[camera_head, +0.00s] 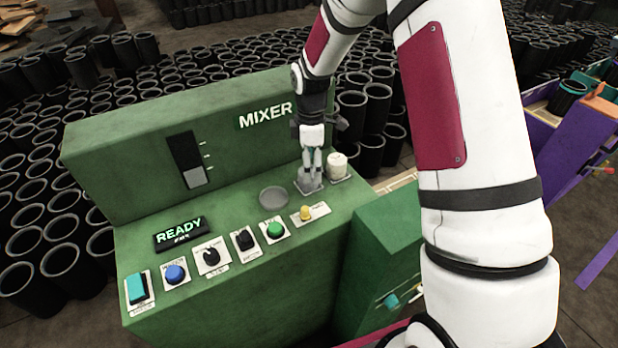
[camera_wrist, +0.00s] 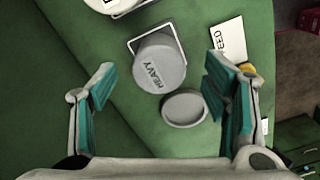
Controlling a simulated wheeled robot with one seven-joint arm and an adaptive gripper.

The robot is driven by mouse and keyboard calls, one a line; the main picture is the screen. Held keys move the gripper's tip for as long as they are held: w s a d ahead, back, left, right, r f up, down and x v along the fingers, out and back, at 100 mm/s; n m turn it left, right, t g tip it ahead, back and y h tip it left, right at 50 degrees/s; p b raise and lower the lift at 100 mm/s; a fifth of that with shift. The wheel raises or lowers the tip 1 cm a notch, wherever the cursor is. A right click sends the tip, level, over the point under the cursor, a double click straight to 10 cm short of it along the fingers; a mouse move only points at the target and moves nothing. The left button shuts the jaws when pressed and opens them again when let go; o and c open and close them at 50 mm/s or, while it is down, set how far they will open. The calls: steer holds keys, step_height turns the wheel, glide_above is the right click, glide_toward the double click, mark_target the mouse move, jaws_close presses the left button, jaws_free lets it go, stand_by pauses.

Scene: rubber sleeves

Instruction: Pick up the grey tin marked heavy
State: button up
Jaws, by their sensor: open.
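The grey tin marked HEAVY (camera_wrist: 160,65) stands on a square-outlined spot on the green mixer top in the wrist view. In the head view the grey tin (camera_head: 307,182) is partly hidden by my gripper (camera_head: 311,165). My gripper is open and empty. In the wrist view its two fingers (camera_wrist: 160,84) are spread wide to either side, with the tin between and slightly beyond the tips. The picture shows no contact between finger and tin. How far the tips are above the tin is hard to tell.
A white tin (camera_head: 337,166) stands close right of the grey one. A round grey dish or disc (camera_head: 273,197) lies to its left, also near it in the wrist view (camera_wrist: 185,108). Buttons and switches line the front of the green mixer (camera_head: 150,120). Black sleeves crowd the floor behind.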

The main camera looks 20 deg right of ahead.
mark_target(311, 187)
steer(key=shift+w+a+f+p, duration=0.15)
steer(key=shift+f+p, duration=0.35)
steer(key=shift+f, duration=1.7)
steer(key=c, duration=1.4)
